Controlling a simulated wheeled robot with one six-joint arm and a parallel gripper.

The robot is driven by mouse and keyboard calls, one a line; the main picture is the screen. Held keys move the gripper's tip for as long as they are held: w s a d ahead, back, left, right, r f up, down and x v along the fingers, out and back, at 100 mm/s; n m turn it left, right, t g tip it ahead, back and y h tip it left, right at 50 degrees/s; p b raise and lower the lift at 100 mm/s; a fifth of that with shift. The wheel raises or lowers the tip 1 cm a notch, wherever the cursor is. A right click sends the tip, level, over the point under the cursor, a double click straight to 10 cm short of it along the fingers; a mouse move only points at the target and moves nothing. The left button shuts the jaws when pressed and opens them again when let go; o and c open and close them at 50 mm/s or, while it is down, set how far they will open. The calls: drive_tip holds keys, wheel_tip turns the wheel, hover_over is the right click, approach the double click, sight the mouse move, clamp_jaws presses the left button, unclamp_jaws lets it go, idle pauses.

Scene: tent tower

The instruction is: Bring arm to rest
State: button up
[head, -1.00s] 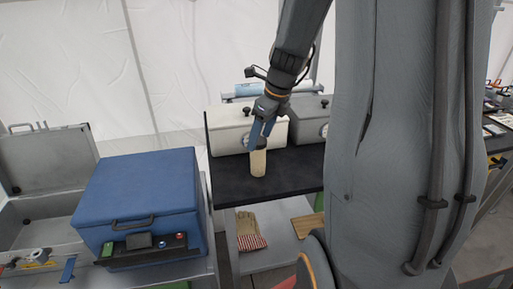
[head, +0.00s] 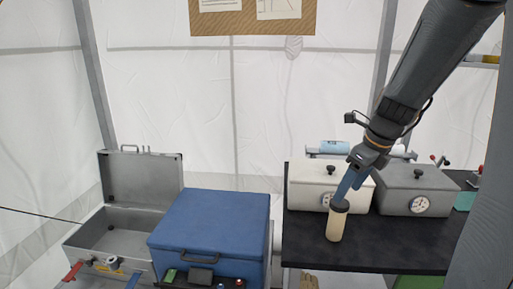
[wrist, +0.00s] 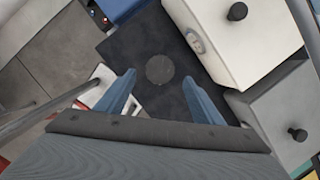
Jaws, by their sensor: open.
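My gripper (head: 345,190) is at the dark top of a cream cylinder (head: 336,226) in the head view. The cylinder stands upright near the front edge of a black tabletop (head: 385,257). In the wrist view my two blue fingers (wrist: 158,78) are spread apart. A round dark grey disc (wrist: 159,69), seemingly the cylinder's top, shows between and just beyond the fingertips. Nothing is gripped. Whether the fingers touch the cylinder cannot be told.
A white box (head: 312,186) and a grey box (head: 412,192), both with knobs and dials, stand close behind the cylinder. A blue case (head: 215,225) and an open grey case (head: 140,180) are to the left. White tent walls (head: 220,110) stand behind.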

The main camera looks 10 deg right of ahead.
drive_tip(key=s+a+f+n, duration=0.3)
drive_tip(key=s+a+n, duration=0.1)
drive_tip(key=n, duration=0.6)
drive_tip(key=s+a+f+n+g+h, duration=0.1)
drive_tip(key=s+a+n, duration=0.3)
drive_tip(key=n, duration=0.6)
drive_tip(key=s+a+f+n, duration=0.4)
drive_tip(key=a+n, duration=0.3)
drive_tip(key=n, duration=0.3)
drive_tip(key=shift+s+a+f+g+h, duration=0.3)
drive_tip(key=shift+a+f, duration=0.05)
drive_tip(key=shift+c, duration=0.4)
